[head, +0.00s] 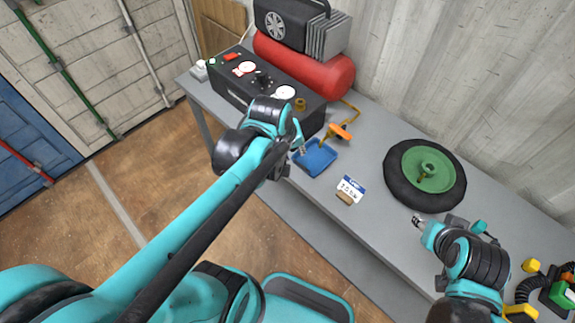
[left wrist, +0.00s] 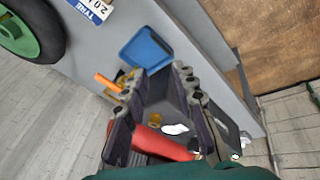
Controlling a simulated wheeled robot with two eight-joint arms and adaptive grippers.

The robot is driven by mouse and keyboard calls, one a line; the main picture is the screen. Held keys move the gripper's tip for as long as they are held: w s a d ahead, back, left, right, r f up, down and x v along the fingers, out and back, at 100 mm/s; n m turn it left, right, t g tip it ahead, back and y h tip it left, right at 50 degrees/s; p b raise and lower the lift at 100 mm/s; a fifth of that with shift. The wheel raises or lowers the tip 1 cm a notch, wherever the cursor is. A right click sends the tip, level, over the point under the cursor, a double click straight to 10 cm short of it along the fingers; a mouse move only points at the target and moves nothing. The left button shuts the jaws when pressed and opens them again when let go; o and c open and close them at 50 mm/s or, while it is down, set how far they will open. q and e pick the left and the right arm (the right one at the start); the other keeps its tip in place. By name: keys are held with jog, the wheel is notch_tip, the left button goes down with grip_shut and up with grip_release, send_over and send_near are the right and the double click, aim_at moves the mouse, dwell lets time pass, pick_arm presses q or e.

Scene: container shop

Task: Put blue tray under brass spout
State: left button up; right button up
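The blue tray (head: 318,158) lies flat on the grey bench near its front edge. It also shows in the left wrist view (left wrist: 146,50), just beyond my left fingertips. The brass spout (head: 350,107) is a bent pipe by the red tank, with an orange lever (head: 340,131) close behind the tray. In the left wrist view the orange lever (left wrist: 107,83) is left of the fingers. My left gripper (head: 299,147) is over the tray's left side; its fingers are apart and empty (left wrist: 158,73). My right gripper (head: 417,221) is small, near the wheel; its opening is unclear.
A black gauge box (head: 262,84) and red tank (head: 325,72) stand at the back left of the bench (head: 378,158). A tyre card (head: 350,189) stands right of the tray. A black wheel with green hub (head: 425,170) lies further right.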

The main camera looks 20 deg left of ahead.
pick_arm(q)
jog(key=s+d+r+m+t, duration=0.1)
jog(key=s+m+t, duration=0.1)
jog(key=s+m, duration=0.4)
jog(key=shift+s+d+r+m+t, duration=0.2)
jog(key=shift+s+r+m+t, duration=0.2)
jog(key=shift+m, duration=0.4)
jog(key=shift+f+b, duration=0.5)
jog(key=shift+b, duration=0.05)
